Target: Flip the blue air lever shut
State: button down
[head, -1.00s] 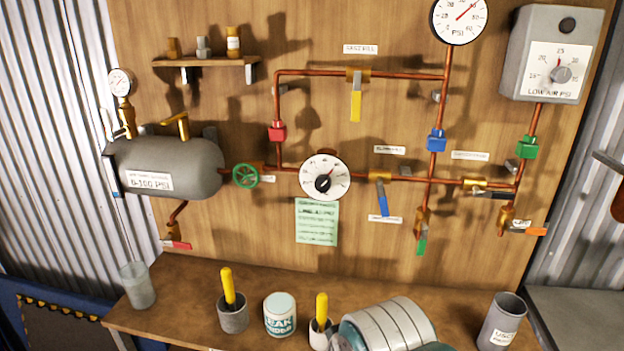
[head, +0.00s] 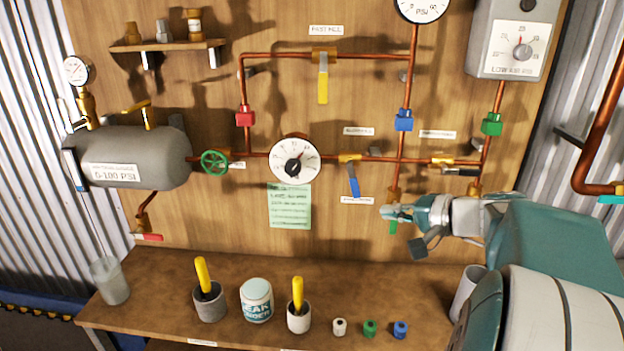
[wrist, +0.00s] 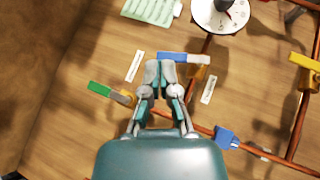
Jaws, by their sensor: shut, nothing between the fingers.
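The blue air lever (head: 353,181) hangs down, nearly square to the horizontal copper pipe, from its brass valve (head: 349,158) right of the round white gauge (head: 294,160). In the wrist view the blue lever (wrist: 175,57) lies just beyond the fingertips. My gripper (head: 386,212) is shut and empty, to the right of the lever and slightly below its lower end in the head view. In the wrist view my gripper (wrist: 160,66) overlaps the lever's free end; I cannot tell whether they touch.
A green lever (head: 393,227) hangs partly hidden behind my gripper; it is left of the fingers in the wrist view (wrist: 99,88). A black-handled valve (head: 460,171) sits right on the same pipe. The bench (head: 150,290) below holds cups, a can and small fittings.

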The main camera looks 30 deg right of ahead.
jog(key=s+d+r+m+t+h, duration=0.2)
jog(key=d+t, duration=0.1)
jog(key=d, duration=0.5)
send_near(353, 180)
jog(key=w+d+f, duration=0.2)
jog(key=w+d, duration=0.2)
jog(key=w, duration=0.2)
jog(key=shift+w+a+f, duration=0.2)
jog(key=shift+a, duration=0.35)
jog(key=shift+w+a+f, duration=0.15)
jog(key=shift+a+f, duration=0.05)
jog(key=shift+a, duration=0.35)
jog(key=shift+w+a+f, duration=0.15)
jog(key=shift+w+a, duration=0.05)
jog(key=shift+a, duration=0.35)
